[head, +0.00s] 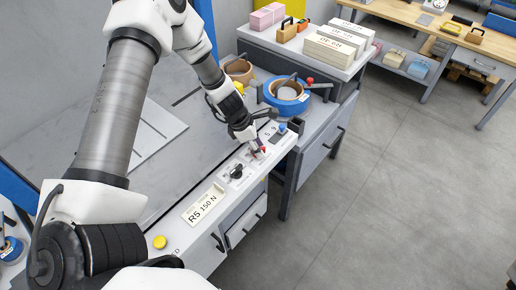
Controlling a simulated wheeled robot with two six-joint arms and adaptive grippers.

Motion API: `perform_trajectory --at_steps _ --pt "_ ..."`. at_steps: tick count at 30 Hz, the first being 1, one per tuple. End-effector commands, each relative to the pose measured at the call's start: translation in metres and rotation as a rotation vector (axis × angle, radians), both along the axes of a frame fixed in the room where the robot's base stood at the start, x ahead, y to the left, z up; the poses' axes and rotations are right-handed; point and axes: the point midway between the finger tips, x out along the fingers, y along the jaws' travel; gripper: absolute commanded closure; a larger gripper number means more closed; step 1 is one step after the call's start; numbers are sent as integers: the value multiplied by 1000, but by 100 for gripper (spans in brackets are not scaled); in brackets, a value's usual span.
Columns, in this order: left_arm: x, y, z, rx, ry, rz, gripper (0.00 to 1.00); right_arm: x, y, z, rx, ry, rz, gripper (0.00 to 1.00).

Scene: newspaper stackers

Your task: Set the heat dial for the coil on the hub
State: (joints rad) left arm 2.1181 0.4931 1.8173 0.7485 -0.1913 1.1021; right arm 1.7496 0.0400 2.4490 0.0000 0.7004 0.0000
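A white control panel (215,198) runs along the front edge of the machine, with a black dial (237,172) on it. A card reading "R5 150 N" (204,205) lies on the panel. My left gripper (257,152) points down at the panel, just beyond the black dial. A small red part shows at its fingertips, and the fingers hide what is under them. I cannot tell whether the gripper is open or shut, or touching a knob. A blue-rimmed coil (287,97) sits on the bench beyond the gripper. My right gripper is not in view.
A yellow button (159,241) is near the panel's near end. A tan roll (239,69) stands left of the blue coil. Behind is a table with paper stacks (336,47). A wooden bench (420,20) is at the far right. The floor (380,190) to the right is clear.

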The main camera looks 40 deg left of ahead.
Motion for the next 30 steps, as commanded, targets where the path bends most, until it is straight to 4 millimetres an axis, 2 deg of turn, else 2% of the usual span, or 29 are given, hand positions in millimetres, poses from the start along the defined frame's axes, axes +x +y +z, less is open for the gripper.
perform_trajectory --at_steps 3,4,6,7,20,30 --pt "0 0 2 0 0 0 61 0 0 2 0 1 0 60" --pt "0 0 2 0 0 0 69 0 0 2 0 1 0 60" --pt "0 0 2 1 -1 0 93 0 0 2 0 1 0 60" --pt "0 0 2 0 0 0 100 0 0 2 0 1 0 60" --pt "-1 0 1 0 3 -10 100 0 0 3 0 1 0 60" --pt "-2 0 2 -2 5 -137 100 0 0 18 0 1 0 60"
